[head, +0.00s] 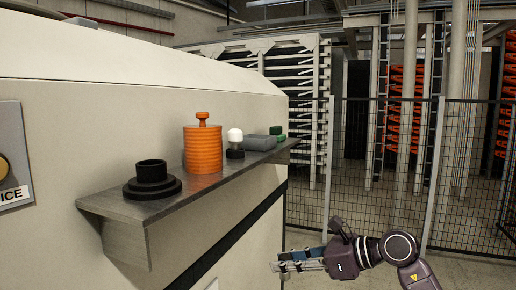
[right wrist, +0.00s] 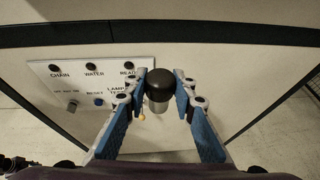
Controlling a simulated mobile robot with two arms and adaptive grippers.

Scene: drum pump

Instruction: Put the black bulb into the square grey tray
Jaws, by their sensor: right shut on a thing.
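The black bulb (right wrist: 159,84), with a silvery base, is between the blue-padded fingers of my right gripper (right wrist: 166,92) in the right wrist view. The fingers are shut on it. In the head view, my right gripper (head: 278,265) is at the lower middle, right of and below the shelf, pointing left; I cannot make out the bulb there. A low grey squarish thing (head: 260,143), apparently the square grey tray, sits toward the far end of the shelf; its inside cannot be seen. My left gripper is not in view.
The metal shelf (head: 130,212) runs along the pale machine. It bears a black stepped round piece (head: 152,184), an orange ribbed cylinder (head: 203,150), a white bulb (head: 235,136) on a black base and a green thing (head: 276,130). A panel (right wrist: 90,84) with buttons shows below my gripper.

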